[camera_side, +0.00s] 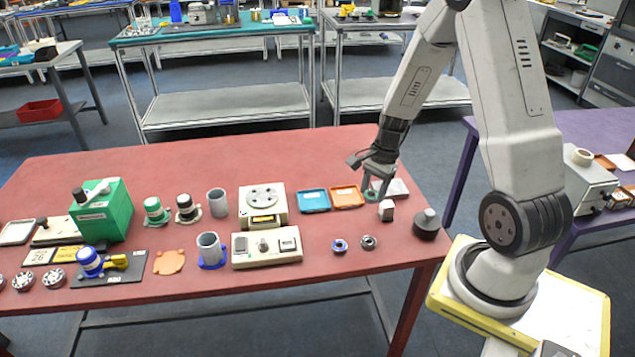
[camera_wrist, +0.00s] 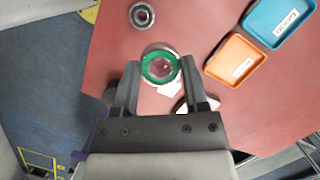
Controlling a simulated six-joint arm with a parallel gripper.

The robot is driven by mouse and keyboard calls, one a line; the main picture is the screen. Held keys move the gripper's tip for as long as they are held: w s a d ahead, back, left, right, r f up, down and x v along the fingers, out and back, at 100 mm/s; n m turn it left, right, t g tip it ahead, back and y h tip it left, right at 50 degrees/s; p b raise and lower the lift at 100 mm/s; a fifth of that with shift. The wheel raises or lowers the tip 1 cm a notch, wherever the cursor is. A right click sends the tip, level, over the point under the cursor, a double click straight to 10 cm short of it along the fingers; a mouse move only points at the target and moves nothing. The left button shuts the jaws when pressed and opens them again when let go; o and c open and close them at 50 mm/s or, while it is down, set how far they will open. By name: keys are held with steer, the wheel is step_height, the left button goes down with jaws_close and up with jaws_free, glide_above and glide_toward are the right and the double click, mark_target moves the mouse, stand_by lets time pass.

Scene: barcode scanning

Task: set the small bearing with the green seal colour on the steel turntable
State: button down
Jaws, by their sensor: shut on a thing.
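The bearing with the green seal (camera_wrist: 160,66) is between the fingertips of my gripper (camera_wrist: 158,84) in the wrist view, and the jaws are shut on it. In the side view my gripper (camera_side: 376,186) holds the green-sealed bearing (camera_side: 372,195) just above the right part of the red table, by the small trays. The steel turntable (camera_side: 264,194) is a round plate with holes on a beige base, left of the blue tray, and nothing lies on it. It is out of the wrist view.
A blue tray (camera_side: 314,201) and an orange tray (camera_side: 347,197) stand between turntable and gripper. A blue-sealed bearing (camera_side: 339,246) and a dark bearing (camera_side: 368,242) lie in front. A beige control box (camera_side: 267,247) sits before the turntable.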

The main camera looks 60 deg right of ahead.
steer(key=w+a+r+m+t, duration=0.1)
steer(key=w+a+r+m, duration=0.2)
steer(key=w, duration=0.4)
steer(key=w+a+r+m+h, duration=0.1)
steer(key=w+a+r+m, duration=0.2)
steer(key=w+a+m, duration=0.3)
steer(key=shift+w+a+r+t, duration=0.4)
steer(key=shift+w+a, duration=0.25)
steer(key=shift+a, duration=0.3)
glide_above(264, 197)
steer(key=s, duration=0.1)
step_height(264, 197, down, 8)
steer(key=shift+s+f, duration=0.1)
steer(key=shift+w+f, duration=0.6)
